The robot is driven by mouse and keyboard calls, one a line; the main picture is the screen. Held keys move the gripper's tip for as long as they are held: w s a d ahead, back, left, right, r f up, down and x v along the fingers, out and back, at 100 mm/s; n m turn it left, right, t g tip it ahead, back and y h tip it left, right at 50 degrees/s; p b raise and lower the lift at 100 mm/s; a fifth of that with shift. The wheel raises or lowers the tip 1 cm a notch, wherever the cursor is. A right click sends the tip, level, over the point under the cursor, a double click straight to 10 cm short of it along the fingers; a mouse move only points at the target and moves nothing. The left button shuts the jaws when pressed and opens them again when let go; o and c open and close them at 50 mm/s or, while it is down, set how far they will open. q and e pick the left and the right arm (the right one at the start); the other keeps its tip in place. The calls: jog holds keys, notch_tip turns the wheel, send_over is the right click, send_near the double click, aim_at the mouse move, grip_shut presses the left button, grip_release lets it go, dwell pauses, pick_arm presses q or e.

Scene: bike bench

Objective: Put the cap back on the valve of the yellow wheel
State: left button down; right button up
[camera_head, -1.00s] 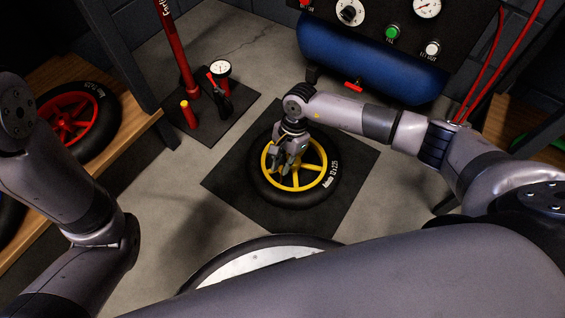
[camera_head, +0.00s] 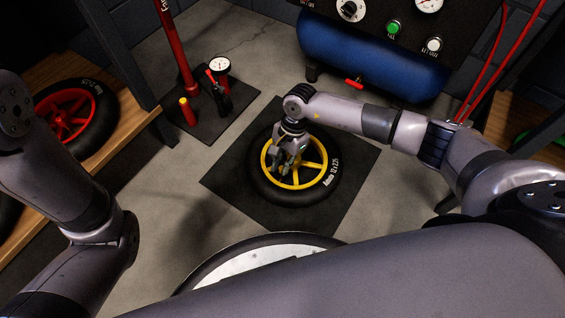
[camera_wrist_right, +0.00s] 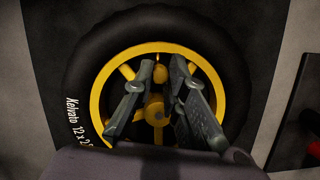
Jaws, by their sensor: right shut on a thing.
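The yellow wheel (camera_head: 322,175), with a black tyre, lies flat on a dark mat. It also fills the middle of the right wrist view (camera_wrist_right: 101,88). My right gripper (camera_head: 281,167) points down over the left part of the wheel's yellow rim and spokes. In the right wrist view its fingertips (camera_wrist_right: 162,70) are a little apart, with a small yellow piece, apparently the cap (camera_wrist_right: 160,73), between them. The valve cannot be made out, and whether the cap touches it cannot be told. My left arm comes in at the left; its gripper is out of view.
The dark mat (camera_head: 235,185) has bare room around the wheel. A red floor pump (camera_head: 186,70) with a gauge (camera_head: 220,66) stands at the back left. A blue compressor tank (camera_head: 370,60) is behind. A wooden shelf (camera_head: 140,127) holds a red wheel (camera_head: 68,113) at left.

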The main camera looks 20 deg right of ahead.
jog(key=shift+f, duration=0.3)
jog(key=o, duration=0.7)
jog(key=shift+r, duration=0.1)
jog(key=v, duration=1.2)
